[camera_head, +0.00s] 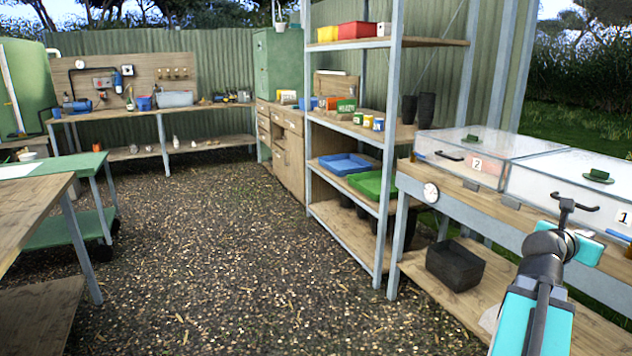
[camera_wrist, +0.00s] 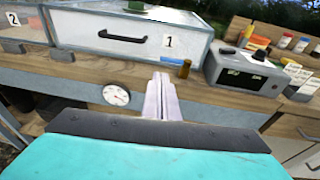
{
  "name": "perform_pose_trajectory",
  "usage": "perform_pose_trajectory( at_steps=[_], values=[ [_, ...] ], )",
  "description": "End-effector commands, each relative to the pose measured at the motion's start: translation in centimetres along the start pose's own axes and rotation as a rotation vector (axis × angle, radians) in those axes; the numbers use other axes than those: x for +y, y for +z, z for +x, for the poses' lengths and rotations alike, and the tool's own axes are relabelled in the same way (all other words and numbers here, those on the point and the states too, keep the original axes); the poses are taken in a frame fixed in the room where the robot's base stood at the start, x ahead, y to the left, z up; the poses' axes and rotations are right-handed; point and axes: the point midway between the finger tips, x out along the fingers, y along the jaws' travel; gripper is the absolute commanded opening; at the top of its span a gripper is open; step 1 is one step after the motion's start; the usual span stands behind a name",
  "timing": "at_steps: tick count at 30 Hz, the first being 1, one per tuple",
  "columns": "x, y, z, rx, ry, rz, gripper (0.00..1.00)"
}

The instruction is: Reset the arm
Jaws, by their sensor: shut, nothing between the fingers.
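My arm reaches in from the lower right of the head view, beside the bench with the clear-lidded boxes. The gripper's fingers are hard to make out there. In the wrist view my gripper (camera_wrist: 162,97) is shut, its two pale fingers together with nothing between them. The fingers point toward the bench's front edge, below the box marked 1 (camera_wrist: 135,42). That box also shows in the head view (camera_head: 570,185), partly behind my arm.
The box marked 2 (camera_head: 485,150) stands on the bench (camera_head: 465,200). A dial (camera_wrist: 117,95) is on the bench front. A grey device (camera_wrist: 243,76) and a small amber bottle (camera_wrist: 185,69) stand to the right. A black bin (camera_head: 455,264) sits on the lower shelf. The gravel floor (camera_head: 220,240) is open.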

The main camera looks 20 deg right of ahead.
Motion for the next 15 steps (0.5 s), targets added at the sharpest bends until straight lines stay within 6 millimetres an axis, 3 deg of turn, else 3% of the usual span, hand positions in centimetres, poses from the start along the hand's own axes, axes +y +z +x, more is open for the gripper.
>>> perform_pose_trajectory(
  at_steps=[5, 15],
  values=[
    [3.8, -0.6, -0.9, 0.021, 0.050, -0.021, 0.00],
    [14.9, -8.8, -3.5, 0.144, 0.192, -0.123, 0.00]
  ],
)
